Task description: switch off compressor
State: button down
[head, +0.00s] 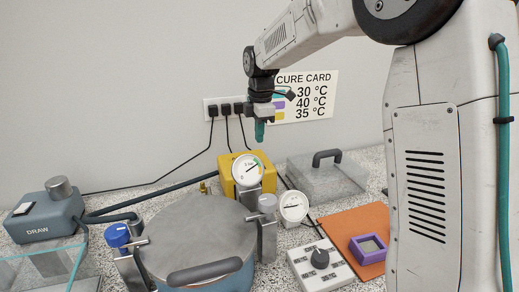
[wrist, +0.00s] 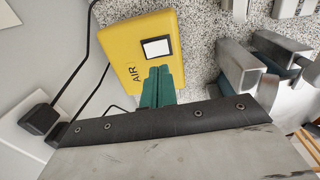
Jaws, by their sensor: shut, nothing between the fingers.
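The compressor is a yellow box marked AIR (wrist: 128,70). In the head view the yellow box (head: 226,166) stands behind the pot, partly hidden by a round gauge. A white rocker switch with a dark frame (wrist: 157,48) shows on the box in the wrist view. The switch is hidden in the head view. My gripper (head: 260,132) hangs above the box, teal fingers pointing down. In the wrist view the shut, empty fingers (wrist: 160,76) overlap the box's near edge just below the switch. I cannot tell whether they touch it.
A grey lidded pot (head: 198,235) with clamps and a gauge (head: 247,169) fills the front. A blue-grey DRAW unit (head: 46,216) is at left. A dial panel (head: 321,262), orange mat (head: 345,226) and handled clear-sided box (head: 328,178) are at right. Wall plugs and cables lie behind.

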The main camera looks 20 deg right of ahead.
jog(key=r, duration=0.5)
jog(key=shift+s+r, duration=0.35)
jog(key=shift+r, duration=0.05)
jog(key=s+r+m, duration=0.3)
jog(key=s+m, duration=0.5)
jog(key=s, duration=1.1)
jog(key=s+f+m, duration=0.4)
jog(key=s+m, duration=0.1)
jog(key=s, duration=0.5)
jog(key=s+d+f+m, duration=0.1)
jog(key=s+f+m, duration=0.3)
jog(key=s, duration=0.6)
jog(key=shift+d+f+m, duration=0.15)
jog(key=shift+f+m, duration=0.2)
jog(key=shift+m, duration=0.05)
jog(key=shift+d, duration=0.1)
